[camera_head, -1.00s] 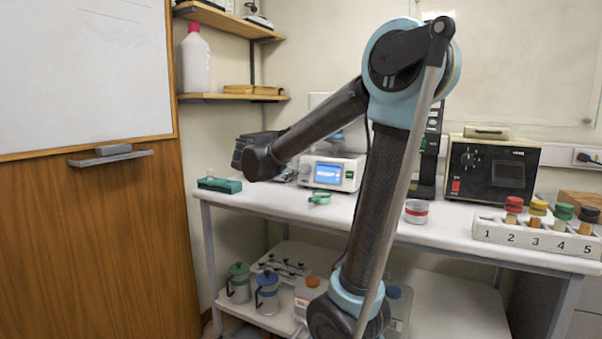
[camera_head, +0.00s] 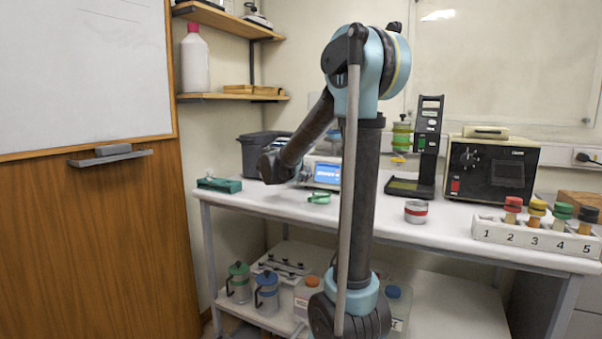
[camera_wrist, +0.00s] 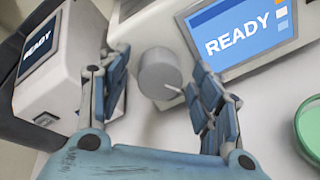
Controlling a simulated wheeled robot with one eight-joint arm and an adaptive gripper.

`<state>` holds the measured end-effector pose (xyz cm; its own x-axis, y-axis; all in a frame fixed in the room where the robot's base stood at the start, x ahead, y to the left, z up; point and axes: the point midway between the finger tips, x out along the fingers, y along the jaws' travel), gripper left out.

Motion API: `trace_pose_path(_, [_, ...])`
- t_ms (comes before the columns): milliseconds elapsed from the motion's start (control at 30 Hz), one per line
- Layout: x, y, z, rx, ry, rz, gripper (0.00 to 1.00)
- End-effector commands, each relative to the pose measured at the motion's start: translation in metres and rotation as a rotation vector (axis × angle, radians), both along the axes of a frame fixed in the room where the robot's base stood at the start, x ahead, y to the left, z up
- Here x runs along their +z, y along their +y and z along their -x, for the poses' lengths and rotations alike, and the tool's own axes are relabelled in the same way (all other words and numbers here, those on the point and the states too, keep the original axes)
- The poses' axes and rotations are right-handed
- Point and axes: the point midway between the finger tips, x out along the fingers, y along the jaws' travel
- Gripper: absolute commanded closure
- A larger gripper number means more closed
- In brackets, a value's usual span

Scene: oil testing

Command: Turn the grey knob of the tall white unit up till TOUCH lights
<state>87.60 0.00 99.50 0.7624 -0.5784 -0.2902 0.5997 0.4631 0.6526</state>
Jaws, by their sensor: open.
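The grey knob (camera_wrist: 158,74) is on the front of a white unit (camera_wrist: 150,22), beside a blue screen (camera_wrist: 243,32) that reads READY. A pale pointer mark shows on the knob's lower right. My gripper (camera_wrist: 160,70) is open, with one finger on each side of the knob. The right finger is close to it; I cannot tell if it touches. In the head view the white unit's blue screen (camera_head: 327,173) shows partly behind my arm. The knob and my fingers are hidden there behind my wrist.
A second white box (camera_wrist: 52,70) with a READY screen is at left in the wrist view. A green ring-shaped item (camera_wrist: 306,130) is at right. On the bench (camera_head: 385,228) are a red-banded cup (camera_head: 416,213), a black stand (camera_head: 428,140) and a numbered rack (camera_head: 520,236).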

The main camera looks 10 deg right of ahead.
Motion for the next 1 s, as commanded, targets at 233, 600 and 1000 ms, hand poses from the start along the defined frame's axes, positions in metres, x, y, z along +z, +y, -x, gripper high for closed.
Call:
trace_pose_path(233, [0.0, 0.0009, 0.0, 0.001, 0.0, 0.0, 0.48])
trace_pose_path(600, [0.0, 0.0013, 0.0002, -0.001, -0.006, -0.009, 0.86])
trace_pose_path(1000, [-0.0001, 0.0009, 0.0007, -0.064, -0.145, -0.2, 0.86])
